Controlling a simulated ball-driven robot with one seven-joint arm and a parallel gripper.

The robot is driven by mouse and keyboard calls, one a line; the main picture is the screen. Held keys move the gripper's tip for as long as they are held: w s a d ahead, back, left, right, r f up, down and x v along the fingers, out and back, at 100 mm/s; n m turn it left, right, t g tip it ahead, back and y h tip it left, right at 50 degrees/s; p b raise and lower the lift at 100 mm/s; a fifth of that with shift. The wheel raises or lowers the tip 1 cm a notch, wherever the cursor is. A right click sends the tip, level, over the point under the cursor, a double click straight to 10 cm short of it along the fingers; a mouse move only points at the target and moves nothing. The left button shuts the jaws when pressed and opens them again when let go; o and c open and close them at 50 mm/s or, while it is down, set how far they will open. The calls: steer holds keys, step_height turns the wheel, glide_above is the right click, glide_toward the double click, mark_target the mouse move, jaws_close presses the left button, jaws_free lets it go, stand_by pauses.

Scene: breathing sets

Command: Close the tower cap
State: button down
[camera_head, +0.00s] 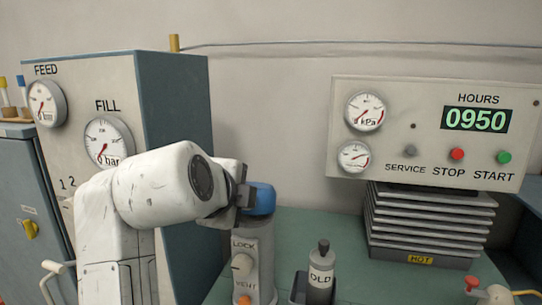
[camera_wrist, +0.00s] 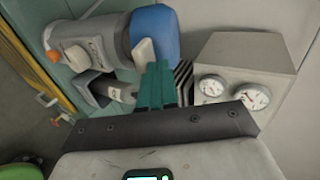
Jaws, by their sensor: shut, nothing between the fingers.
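The grey tower (camera_head: 253,262) stands on the green bench, with a LOCK knob (camera_head: 242,265) and an orange VENT button (camera_head: 244,299) on its front. Its blue cap (camera_head: 262,199) is at the top, partly hidden by my gripper (camera_head: 247,197). In the wrist view the tower (camera_wrist: 103,38) lies sideways, with the blue cap (camera_wrist: 155,34) at its upper end and a pale tab (camera_wrist: 144,52) beside the cap. My gripper's teal fingers (camera_wrist: 158,68) are shut and empty, their tips close to the cap and tab. I cannot tell whether they touch or whether the cap is fully seated.
An OLD cartridge (camera_head: 321,270) stands in a dark holder right of the tower. A gauge panel (camera_head: 430,130) with STOP and START buttons sits above a finned stack (camera_head: 430,222). The FEED and FILL cabinet (camera_head: 175,130) is at left. Green bench is bare behind the cartridge.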

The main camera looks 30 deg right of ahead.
steer(key=shift+s+a+f+t+h+b, duration=0.2)
steer(key=shift+f+t+h+b, duration=0.35)
steer(key=shift+b, duration=0.7)
steer(key=shift+s+a+f+t+h+b, duration=0.25)
steer(key=shift+f+b, duration=0.65)
steer(key=shift+b, duration=0.3)
steer(key=shift+s+a+f+t+h+b, duration=0.2)
steer(key=shift+f+t+h+b, duration=0.35)
steer(key=shift+b, duration=0.7)
steer(key=shift+f, duration=0.15)
steer(key=shift+d, duration=0.1)
